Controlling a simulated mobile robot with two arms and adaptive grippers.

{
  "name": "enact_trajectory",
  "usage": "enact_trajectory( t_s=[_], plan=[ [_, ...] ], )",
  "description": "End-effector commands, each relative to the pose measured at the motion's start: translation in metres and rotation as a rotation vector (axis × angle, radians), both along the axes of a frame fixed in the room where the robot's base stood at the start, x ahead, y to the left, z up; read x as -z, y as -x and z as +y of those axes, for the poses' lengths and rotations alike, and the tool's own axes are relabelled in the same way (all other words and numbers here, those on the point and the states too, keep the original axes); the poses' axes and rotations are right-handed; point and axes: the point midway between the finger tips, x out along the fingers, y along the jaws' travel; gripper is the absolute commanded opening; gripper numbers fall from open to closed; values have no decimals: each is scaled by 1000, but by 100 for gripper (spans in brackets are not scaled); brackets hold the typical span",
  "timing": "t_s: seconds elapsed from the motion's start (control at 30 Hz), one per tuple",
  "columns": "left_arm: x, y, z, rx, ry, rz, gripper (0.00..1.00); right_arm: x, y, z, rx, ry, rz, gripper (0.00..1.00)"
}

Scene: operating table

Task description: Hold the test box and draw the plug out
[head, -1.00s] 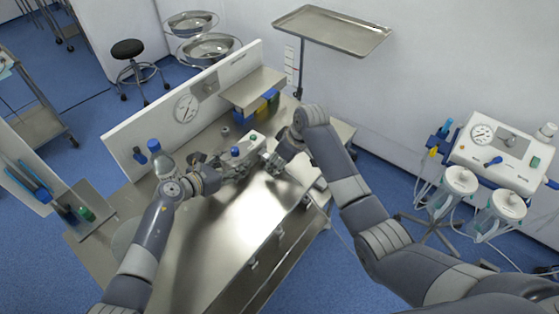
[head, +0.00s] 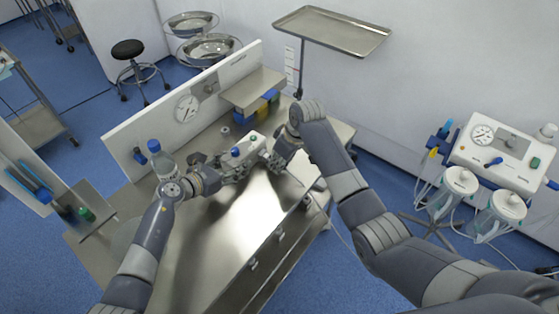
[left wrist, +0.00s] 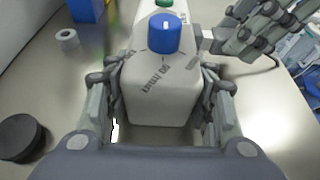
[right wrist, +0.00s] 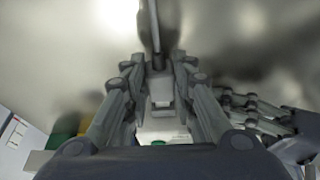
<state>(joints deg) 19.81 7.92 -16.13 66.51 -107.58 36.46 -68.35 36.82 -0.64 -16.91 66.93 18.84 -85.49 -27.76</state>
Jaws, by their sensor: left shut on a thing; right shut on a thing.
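The test box (left wrist: 160,95) is white with a blue knob and a green button. It stands on the steel table, and its top also shows in the head view (head: 242,152). My left gripper (left wrist: 163,98) is shut on the box, one finger on each side. My right gripper (right wrist: 160,84) is at the box's right side, shut on the grey plug (right wrist: 160,92), whose cable runs away from the box. In the left wrist view a pale piece (left wrist: 207,40) spans between the box side and my right fingers. I cannot tell how deep the plug sits.
A dark round puck (left wrist: 19,137) and a small white ring (left wrist: 67,39) lie left of the box. A shelf (head: 251,89) with blue and yellow items stands behind. The front tabletop (head: 225,235) is clear.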

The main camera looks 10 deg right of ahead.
Motion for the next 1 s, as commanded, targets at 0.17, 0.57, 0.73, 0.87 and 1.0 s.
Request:
enact_trajectory(
  t_s=[0.17,0.57,0.73,0.87,1.0],
  plan=[
    [1,0,0,0,-1,2,15,0,1,-2,0,0,-1,0],
    [1,0,2,-4,-2,1,15,0,2,-5,1,2,-1,0],
    [1,-1,3,-6,-3,1,15,0,4,-7,2,3,0,0],
    [1,-1,3,-6,-3,1,15,0,7,-8,2,3,0,0],
    [1,-1,3,-7,-3,1,15,0,8,-9,1,3,2,0]
  ],
)
